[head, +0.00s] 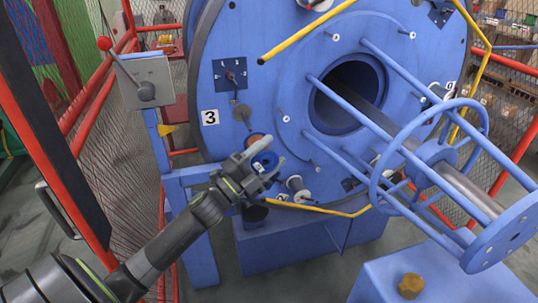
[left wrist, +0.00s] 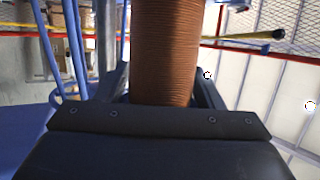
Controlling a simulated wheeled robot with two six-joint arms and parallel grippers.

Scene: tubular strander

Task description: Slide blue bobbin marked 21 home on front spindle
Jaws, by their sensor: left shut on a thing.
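My left gripper (head: 266,157) is in front of the lower left of the big blue disc (head: 225,132). It is shut on the blue bobbin (head: 265,160), whose blue end shows between the fingers. In the left wrist view the bobbin's copper-coloured winding (left wrist: 165,55) stands between the jaws. The number 21 cannot be read in either view. The front spindle cannot be made out behind the gripper and bobbin, so I cannot tell whether the bobbin is on it. My right gripper is not in view.
A pale spool-like part (head: 297,186) is just right of the gripper. A yellow bar (head: 320,209) runs below it. Blue cage rods (head: 370,112) project at the right. A control box with a red-knobbed lever (head: 148,80) and red fence posts stand at the left.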

